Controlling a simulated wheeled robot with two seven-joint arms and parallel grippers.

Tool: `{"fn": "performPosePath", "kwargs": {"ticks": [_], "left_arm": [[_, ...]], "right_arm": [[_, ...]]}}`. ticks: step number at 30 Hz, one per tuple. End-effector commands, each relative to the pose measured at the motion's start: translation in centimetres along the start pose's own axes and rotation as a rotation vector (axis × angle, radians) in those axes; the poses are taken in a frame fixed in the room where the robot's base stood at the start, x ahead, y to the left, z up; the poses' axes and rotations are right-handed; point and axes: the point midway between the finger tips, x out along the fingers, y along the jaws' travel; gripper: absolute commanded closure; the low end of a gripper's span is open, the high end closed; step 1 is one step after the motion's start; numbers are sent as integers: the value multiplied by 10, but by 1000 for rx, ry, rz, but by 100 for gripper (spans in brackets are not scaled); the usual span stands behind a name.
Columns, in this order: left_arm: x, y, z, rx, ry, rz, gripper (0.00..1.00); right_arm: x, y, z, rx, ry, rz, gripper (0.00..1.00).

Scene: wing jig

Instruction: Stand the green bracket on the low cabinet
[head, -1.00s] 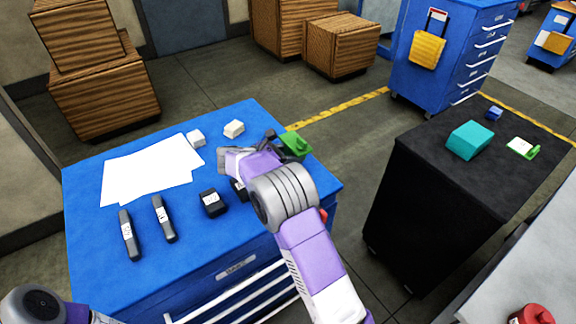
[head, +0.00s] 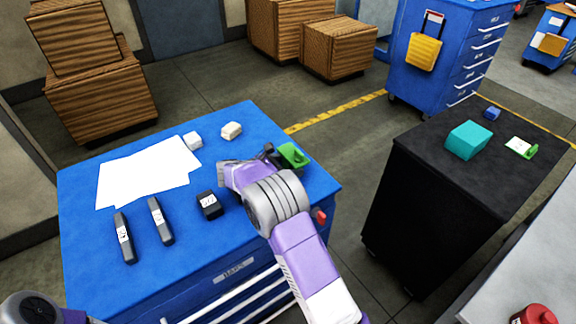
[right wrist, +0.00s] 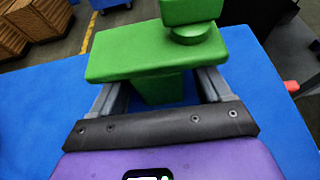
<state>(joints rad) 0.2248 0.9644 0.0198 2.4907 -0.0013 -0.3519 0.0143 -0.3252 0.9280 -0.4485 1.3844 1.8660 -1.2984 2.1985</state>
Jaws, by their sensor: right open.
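The green bracket (head: 293,155) is at the right part of the blue drawer cabinet's top (head: 240,117). In the right wrist view the bracket (right wrist: 140,50) shows a flat upper plate, a raised block with a round boss at its far right, and a leg going down. My right gripper (head: 270,154) is open, with its fingers (right wrist: 163,90) on either side of the leg and gaps showing at both sides. My left gripper is out of view.
Papers (head: 145,175), two pale blocks (head: 231,130), two dark bars (head: 124,238) and a dark block (head: 209,205) lie on the blue top. A black cabinet (head: 430,200) at right carries a teal block (head: 468,140), a small blue block (head: 491,113) and a green-and-white piece (head: 520,147).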

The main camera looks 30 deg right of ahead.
Motion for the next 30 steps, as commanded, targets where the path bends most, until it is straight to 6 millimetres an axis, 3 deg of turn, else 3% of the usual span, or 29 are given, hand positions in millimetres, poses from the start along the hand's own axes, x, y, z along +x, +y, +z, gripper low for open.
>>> {"fn": "performPosePath", "kwargs": {"ticks": [7, 21, 30], "left_arm": [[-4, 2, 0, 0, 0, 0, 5], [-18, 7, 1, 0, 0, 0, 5], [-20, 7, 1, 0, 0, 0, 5]], "right_arm": [[-9, 1, 2, 0, 1, 3, 22], [-102, 1, 2, 0, 0, 2, 22], [-121, 0, 2, 0, 0, 0, 22]]}}
